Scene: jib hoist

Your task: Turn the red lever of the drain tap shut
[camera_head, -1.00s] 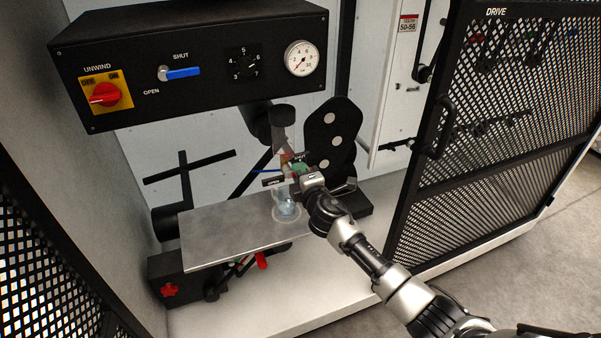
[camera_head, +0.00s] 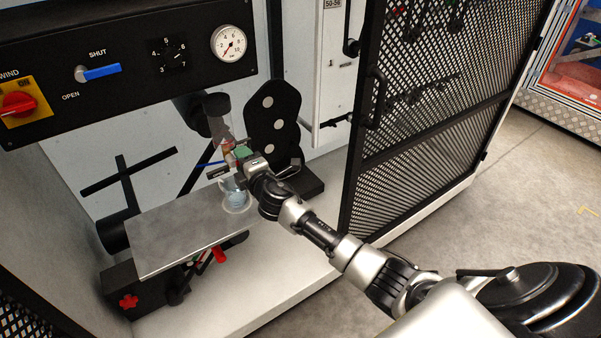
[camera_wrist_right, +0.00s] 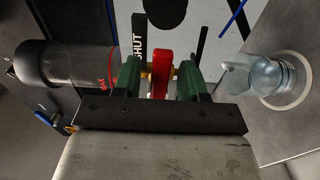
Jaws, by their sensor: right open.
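The red lever (camera_wrist_right: 159,75) of the drain tap shows in the right wrist view, between the two green fingers of my right gripper (camera_wrist_right: 158,78). The gripper is open, with a gap on each side of the lever. A SHUT label stands behind it. A clear bowl or cylinder with a red MAX mark (camera_wrist_right: 85,68) lies to the left in this view. In the head view my right gripper (camera_head: 240,153) is at the tap, below the clear cylinder (camera_head: 219,112), and largely hides the lever. My left gripper is not in view.
A thin blue rod (camera_head: 210,163) is beside the tap. A black control panel (camera_head: 120,80) hangs above. A black mesh door (camera_head: 440,110) stands to the right.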

